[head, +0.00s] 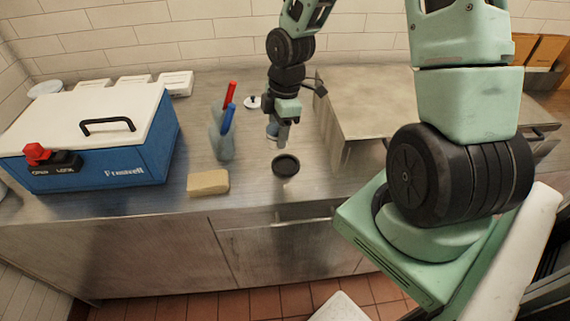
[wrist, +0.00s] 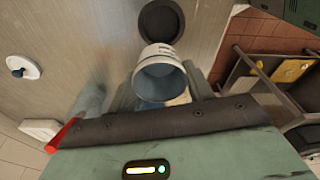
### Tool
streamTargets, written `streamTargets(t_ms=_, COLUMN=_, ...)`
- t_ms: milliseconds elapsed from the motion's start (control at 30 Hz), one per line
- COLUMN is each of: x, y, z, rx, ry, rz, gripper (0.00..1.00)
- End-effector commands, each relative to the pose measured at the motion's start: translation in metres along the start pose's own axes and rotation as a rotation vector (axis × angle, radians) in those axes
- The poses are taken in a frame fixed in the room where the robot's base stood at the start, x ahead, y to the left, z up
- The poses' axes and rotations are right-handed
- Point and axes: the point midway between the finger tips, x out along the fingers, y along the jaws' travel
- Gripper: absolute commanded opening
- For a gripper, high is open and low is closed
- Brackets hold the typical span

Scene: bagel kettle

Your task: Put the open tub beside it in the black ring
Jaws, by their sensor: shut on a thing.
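The black ring (head: 286,165) lies flat on the steel counter near its front edge, and it also shows at the top of the wrist view (wrist: 162,20). My gripper (head: 281,138) is just behind the ring in the head view. It is shut on the open tub (wrist: 160,75), a white round tub with dark marks on its side. The tub's mouth faces the wrist camera. In the wrist view the tub sits between my fingers, beside the ring and overlapping its near edge. In the head view the tub is mostly hidden, and its height above the counter is unclear.
A blue-grey holder (head: 221,143) with red and blue handles stands left of my gripper. A tan block (head: 208,182) lies front left. A blue box with a white lid (head: 100,155) fills the left. A steel box (head: 365,100) stands close on the right.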

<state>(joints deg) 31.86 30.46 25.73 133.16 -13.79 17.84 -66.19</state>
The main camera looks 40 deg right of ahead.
Motion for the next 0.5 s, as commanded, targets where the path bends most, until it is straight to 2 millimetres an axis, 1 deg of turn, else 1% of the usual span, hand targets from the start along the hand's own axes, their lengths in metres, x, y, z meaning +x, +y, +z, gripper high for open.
streamTargets(t_ms=33, x=-0.006, y=-0.002, z=0.003, rx=-0.089, ry=0.000, rz=-0.014, gripper=0.27)
streamTargets(t_ms=100, x=-0.011, y=-0.004, z=0.006, rx=-0.219, ry=0.000, rz=-0.033, gripper=0.27)
streamTargets(t_ms=200, x=-0.016, y=-0.008, z=0.010, rx=-0.370, ry=-0.001, rz=-0.055, gripper=0.27)
streamTargets(t_ms=333, x=-0.020, y=-0.011, z=0.013, rx=-0.492, ry=-0.001, rz=-0.074, gripper=0.27)
streamTargets(t_ms=433, x=-0.013, y=-0.012, z=0.014, rx=-0.532, ry=0.000, rz=-0.083, gripper=0.27)
streamTargets(t_ms=500, x=-0.001, y=-0.013, z=0.016, rx=-0.542, ry=0.000, rz=-0.086, gripper=0.27)
